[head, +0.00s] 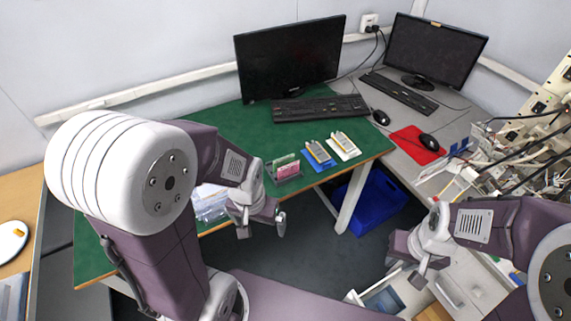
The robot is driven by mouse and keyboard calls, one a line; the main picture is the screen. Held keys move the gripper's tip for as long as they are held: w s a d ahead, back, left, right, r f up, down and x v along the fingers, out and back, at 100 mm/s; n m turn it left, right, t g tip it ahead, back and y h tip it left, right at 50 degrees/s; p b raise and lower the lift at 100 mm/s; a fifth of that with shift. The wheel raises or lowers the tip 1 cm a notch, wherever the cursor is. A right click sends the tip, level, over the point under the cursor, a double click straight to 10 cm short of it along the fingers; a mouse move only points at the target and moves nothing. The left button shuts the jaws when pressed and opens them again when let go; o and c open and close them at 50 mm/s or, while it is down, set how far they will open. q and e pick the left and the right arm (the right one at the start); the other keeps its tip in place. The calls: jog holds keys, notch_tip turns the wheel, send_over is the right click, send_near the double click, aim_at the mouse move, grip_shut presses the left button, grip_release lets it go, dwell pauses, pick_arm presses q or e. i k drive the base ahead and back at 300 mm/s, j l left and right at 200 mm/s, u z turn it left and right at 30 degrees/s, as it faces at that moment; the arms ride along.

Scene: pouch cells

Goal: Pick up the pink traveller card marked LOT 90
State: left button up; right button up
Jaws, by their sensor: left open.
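A pink card (288,171) stands in a small clear holder on the green table, near its front edge. A green card stands just behind it. The lettering on the pink card is too small to read. My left gripper (262,225) is open and empty. It is in front of the table edge, below and a little left of the pink card in the picture, apart from it. My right gripper (408,272) is further right, over the grey drawer unit, away from the card. Its fingers look spread with nothing between them.
A blue tray (312,164) and a white tray (354,153) with pouch cells lie right of the card holder. Clear plastic containers (208,205) sit left of it, partly behind my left arm. Monitors and keyboards stand behind. A blue bin (377,207) is under the table.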

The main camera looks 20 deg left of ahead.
aim_at(290, 170)
jog(key=i+j+u, duration=0.1)
jog(key=u, duration=0.35)
jog(key=i+j+u, duration=0.1)
jog(key=u, duration=0.35)
jog(key=i+j+u, duration=0.1)
jog(key=u, duration=0.35)
jog(key=i+j, duration=0.05)
jog(key=j, duration=0.05)
